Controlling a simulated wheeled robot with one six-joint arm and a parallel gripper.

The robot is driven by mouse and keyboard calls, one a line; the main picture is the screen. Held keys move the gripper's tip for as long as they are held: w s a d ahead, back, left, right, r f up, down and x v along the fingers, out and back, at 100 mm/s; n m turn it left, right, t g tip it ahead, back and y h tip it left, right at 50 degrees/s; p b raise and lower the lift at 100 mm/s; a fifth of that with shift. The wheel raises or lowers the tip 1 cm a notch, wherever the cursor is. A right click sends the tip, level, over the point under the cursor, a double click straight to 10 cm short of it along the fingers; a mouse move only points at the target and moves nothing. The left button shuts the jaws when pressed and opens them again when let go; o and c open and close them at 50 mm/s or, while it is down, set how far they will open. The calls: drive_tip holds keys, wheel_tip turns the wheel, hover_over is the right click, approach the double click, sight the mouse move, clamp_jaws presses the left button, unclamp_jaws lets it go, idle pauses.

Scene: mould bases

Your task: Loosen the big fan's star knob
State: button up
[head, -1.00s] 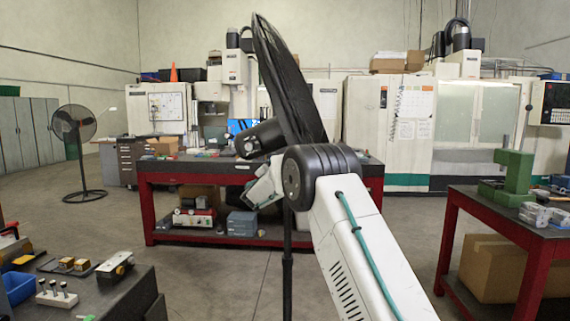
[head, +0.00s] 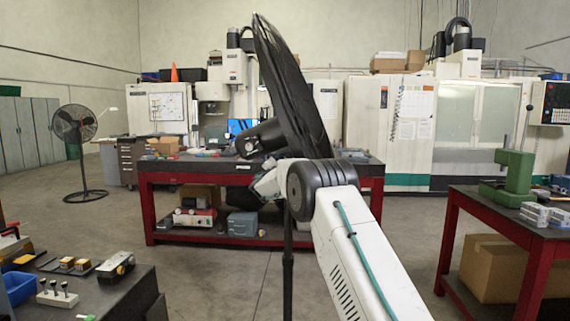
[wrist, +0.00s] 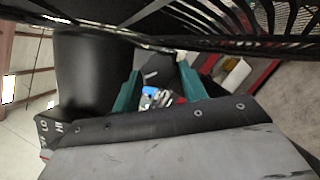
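The big fan stands in the middle of the head view. Its black cage (head: 285,85) is seen nearly edge-on, with the dark motor housing (head: 262,137) on its left and a thin black pole (head: 288,255) below. My gripper is at the fan's head, below the motor housing, mostly hidden by my arm. In the wrist view the teal fingers of my gripper (wrist: 160,78) stand apart. A dark part lies between or just beyond their tips; I cannot tell whether it is the star knob or whether they touch it. The black motor housing (wrist: 93,75) is close on the left.
In the wrist view the fan's cage (wrist: 225,38) crosses close above the fingers. A red-framed workbench (head: 160,205) stands behind the fan. A dark table (head: 125,295) is front left, another red-framed bench (head: 455,235) right. A smaller fan (head: 75,125) stands far left.

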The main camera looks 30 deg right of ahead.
drive_tip(key=n+t, duration=0.1)
drive_tip(key=n, duration=0.2)
drive_tip(key=n+t+y, duration=0.1)
drive_tip(key=n+t, duration=0.1)
drive_tip(key=n, duration=0.1)
drive_tip(key=shift+s+d+f, duration=0.1)
drive_tip(key=shift+d+f, duration=0.05)
drive_tip(key=shift+f, duration=0.05)
drive_tip(key=o, duration=1)
drive_tip(key=s+a+f, duration=0.1)
drive_tip(key=s+a, duration=0.9)
drive_tip(key=s, duration=0.1)
